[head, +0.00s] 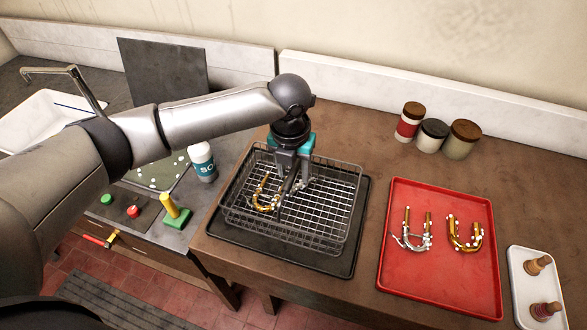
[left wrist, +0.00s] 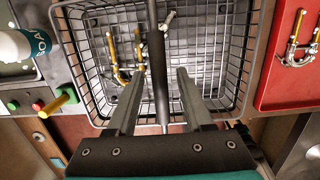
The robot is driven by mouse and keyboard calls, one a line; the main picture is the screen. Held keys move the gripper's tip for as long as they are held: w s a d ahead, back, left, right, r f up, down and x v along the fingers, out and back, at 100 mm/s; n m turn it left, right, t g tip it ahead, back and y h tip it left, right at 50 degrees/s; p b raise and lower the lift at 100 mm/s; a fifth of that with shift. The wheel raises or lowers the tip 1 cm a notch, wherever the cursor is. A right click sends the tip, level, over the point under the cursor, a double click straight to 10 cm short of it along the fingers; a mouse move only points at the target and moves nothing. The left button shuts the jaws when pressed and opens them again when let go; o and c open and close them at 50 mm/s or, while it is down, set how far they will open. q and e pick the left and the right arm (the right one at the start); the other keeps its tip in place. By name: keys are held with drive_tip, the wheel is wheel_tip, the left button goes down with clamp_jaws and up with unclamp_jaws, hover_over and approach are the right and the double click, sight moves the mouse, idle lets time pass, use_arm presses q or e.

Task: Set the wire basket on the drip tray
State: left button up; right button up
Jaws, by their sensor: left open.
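The wire basket (head: 335,212) is a dark grid basket standing on the black drip tray (head: 302,259), whose rim shows along the front and right. In the basket lie a brass U-shaped tube (head: 264,198) and a silvery piece. My left gripper (head: 284,190) reaches down over the middle of the basket with its fingers apart. In the left wrist view, the basket's dark handle bar (left wrist: 160,60) runs between the two open fingers (left wrist: 160,78), with a gap on each side. Whether the basket's underside is fully flat on the tray is hidden. My right gripper is not in view.
A red tray (head: 440,275) with two U-shaped tubes is to the right, beside a white tray (head: 525,295). Several jars (head: 432,135) stand at the back. A white bottle (head: 202,162) and a yellow-handled tool (head: 172,208) stand left of the basket.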

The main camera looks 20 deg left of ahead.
use_arm(q)
wheel_tip(320, 180, up, 12)
drive_tip(key=s, duration=0.1)
drive_tip(key=shift+s, duration=0.25)
idle(0.4)
